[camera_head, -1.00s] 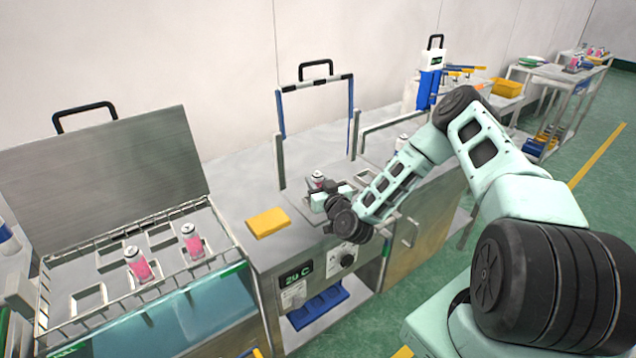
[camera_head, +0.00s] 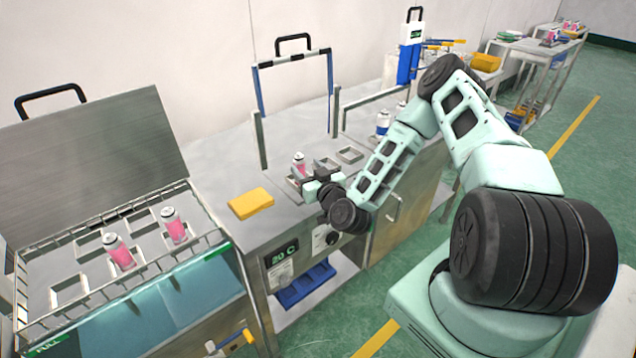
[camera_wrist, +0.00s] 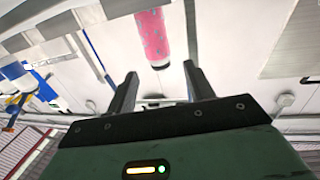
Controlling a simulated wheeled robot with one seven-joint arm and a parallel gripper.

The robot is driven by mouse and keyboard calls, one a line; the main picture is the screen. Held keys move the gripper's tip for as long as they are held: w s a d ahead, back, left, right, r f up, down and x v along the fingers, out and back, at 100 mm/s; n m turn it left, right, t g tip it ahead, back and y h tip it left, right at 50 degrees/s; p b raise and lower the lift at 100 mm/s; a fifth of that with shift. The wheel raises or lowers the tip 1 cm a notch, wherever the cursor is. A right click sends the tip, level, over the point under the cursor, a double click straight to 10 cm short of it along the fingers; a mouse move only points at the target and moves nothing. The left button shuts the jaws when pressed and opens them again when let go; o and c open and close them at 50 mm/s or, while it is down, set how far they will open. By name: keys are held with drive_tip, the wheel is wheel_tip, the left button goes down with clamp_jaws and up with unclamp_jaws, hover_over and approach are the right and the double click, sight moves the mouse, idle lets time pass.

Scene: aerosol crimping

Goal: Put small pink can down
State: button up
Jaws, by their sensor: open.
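The small pink can (camera_head: 299,163) stands upright, by its look, in a small square holder on the steel bench, under the tall handled frame. My gripper (camera_head: 314,173) is open just to its right, on the near side. The lower part of the can is partly hidden by the fingers in the head view. In the wrist view the pink can (camera_wrist: 153,32) shows ahead of my open gripper (camera_wrist: 160,69), in line with the gap between the fingertips. Clear space shows between each finger and the can.
A steel bath (camera_head: 75,255) at left holds two other pink cans (camera_head: 120,252) (camera_head: 174,226) in a slotted rack, its lid raised. A yellow block (camera_head: 251,203) lies on the bench. Empty square holders (camera_head: 350,154) and a blue-and-white can (camera_head: 383,122) stand to the right.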

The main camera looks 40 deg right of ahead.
drive_tip(key=s+a+b, duration=0.1)
drive_tip(key=s, duration=0.5)
drive_tip(key=s+a+r+n+g+y, duration=0.15)
drive_tip(key=a+n+g+y, duration=0.3)
drive_tip(key=a, duration=0.55)
drive_tip(key=a+r+n+g+y, duration=0.2)
drive_tip(key=a+n+g+y, duration=0.25)
drive_tip(key=a, duration=0.65)
drive_tip(key=s+a+r+g+h, duration=0.2)
drive_tip(key=s+r+g, duration=0.1)
drive_tip(key=s, duration=0.5)
drive_tip(key=s+a+r+g+h, duration=0.1)
drive_tip(key=s+a+r+g, duration=0.1)
drive_tip(key=s+r, duration=0.3)
drive_tip(key=s+a+r+g+h, duration=0.2)
drive_tip(key=s+r, duration=0.3)
drive_tip(key=s, duration=0.8)
drive_tip(key=shift+n+g+h, duration=0.3)
drive_tip(key=shift+g, duration=0.6)
drive_tip(key=shift+s, duration=0.1)
drive_tip(key=shift+c, duration=0.3)
